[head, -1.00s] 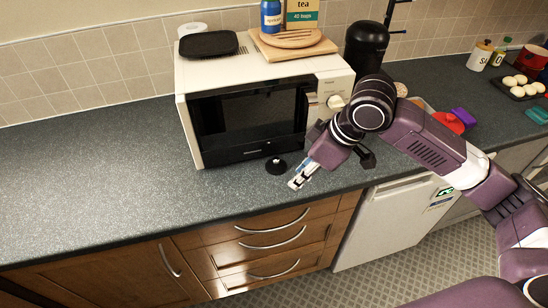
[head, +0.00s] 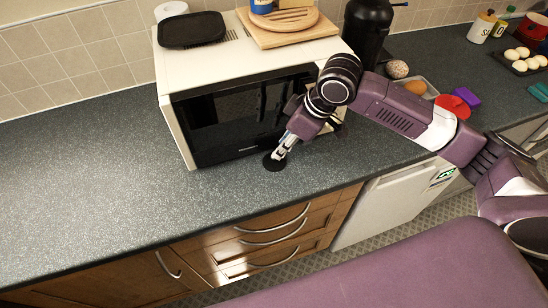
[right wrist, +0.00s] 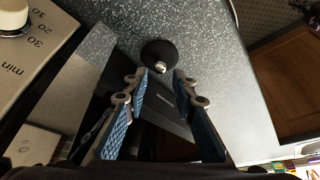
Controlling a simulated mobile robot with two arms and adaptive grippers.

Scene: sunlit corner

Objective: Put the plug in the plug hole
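The plug (head: 273,165), a round black disc with a small metal knob on top, lies on the dark worktop just in front of the microwave. In the right wrist view, the plug (right wrist: 158,53) sits just beyond the fingertips, with its knob roughly in line with the gap between them. My right gripper (head: 281,154) is at the plug and partly overlaps it in the head view. In the right wrist view, the right gripper (right wrist: 162,74) is open with nothing between its blue-padded fingers. My left gripper is not in view. No plug hole is visible.
The microwave (head: 165,100) stands right behind the plug, close to my right gripper. A black tray (head: 192,29) and a round wooden board (head: 285,20) are on top of it. The worktop (head: 80,190) to the left is clear. Eggs and jars stand far right.

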